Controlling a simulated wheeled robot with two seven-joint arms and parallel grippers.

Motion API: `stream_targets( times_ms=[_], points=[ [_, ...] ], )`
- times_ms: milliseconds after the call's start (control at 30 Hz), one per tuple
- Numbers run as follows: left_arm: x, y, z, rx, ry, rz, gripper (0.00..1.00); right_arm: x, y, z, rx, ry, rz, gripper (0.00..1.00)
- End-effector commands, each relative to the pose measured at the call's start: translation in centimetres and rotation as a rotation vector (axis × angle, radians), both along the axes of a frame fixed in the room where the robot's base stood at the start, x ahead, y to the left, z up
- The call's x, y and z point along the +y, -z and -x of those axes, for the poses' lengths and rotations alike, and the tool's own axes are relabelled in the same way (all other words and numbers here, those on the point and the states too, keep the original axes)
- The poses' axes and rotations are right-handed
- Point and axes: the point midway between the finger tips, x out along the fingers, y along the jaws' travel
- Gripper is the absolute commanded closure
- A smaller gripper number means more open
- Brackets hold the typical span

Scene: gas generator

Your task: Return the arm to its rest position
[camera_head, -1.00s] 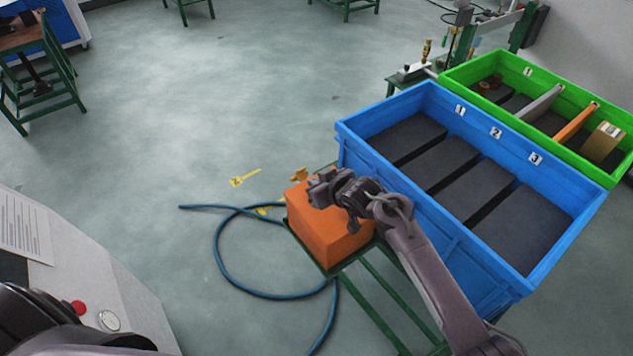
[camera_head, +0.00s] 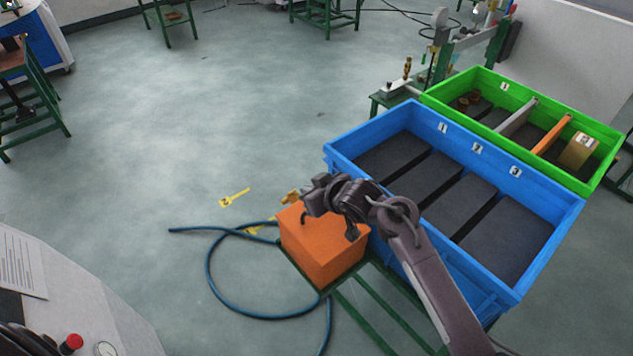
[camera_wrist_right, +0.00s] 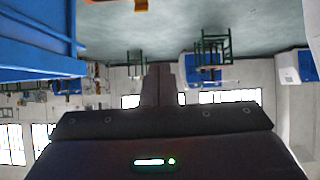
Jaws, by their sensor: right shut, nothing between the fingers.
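My right gripper (camera_head: 318,196) shows in the head view, above the orange box (camera_head: 318,252) and left of the blue crate (camera_head: 400,250). It is shut and empty. In the right wrist view its fingers (camera_wrist_right: 158,84) are together with nothing between them. That view looks level across the room, upside down, with the blue crate (camera_wrist_right: 35,35) at its upper left. Whether the gripper touches the orange box cannot be told. At the lower left of the head view a dark part of my left arm shows, but the left gripper does not.
The blue crate has numbered compartments with dark bottoms. Behind it stands a green crate (camera_head: 610,165) with dividers. A blue hose (camera_head: 212,275) and a yellow tool (camera_head: 234,197) lie on the floor. A grey panel with a red button (camera_head: 71,344) is at the lower left. Open floor lies beyond.

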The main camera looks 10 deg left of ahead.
Motion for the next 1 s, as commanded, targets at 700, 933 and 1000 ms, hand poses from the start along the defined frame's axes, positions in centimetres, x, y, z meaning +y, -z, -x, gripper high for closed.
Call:
stream_targets(
  times_ms=[700, 933, 1000],
  points=[
    [-0.4, 0.6, -0.1, -0.001, -0.002, 0.005, 0.64, -4.6, -3.8, 2.6, 0.016, 0.066, 0.008, 1.0],
    [-0.3, 0.6, -0.2, -0.002, -0.001, 0.004, 0.64, -15.4, 0.1, 7.3, 0.138, 0.356, 0.098, 1.0],
    [-0.3, 0.6, -0.2, -0.002, -0.001, 0.004, 0.64, -19.2, 1.2, 9.8, 0.196, 0.444, 0.14, 1.0]
  ],
)
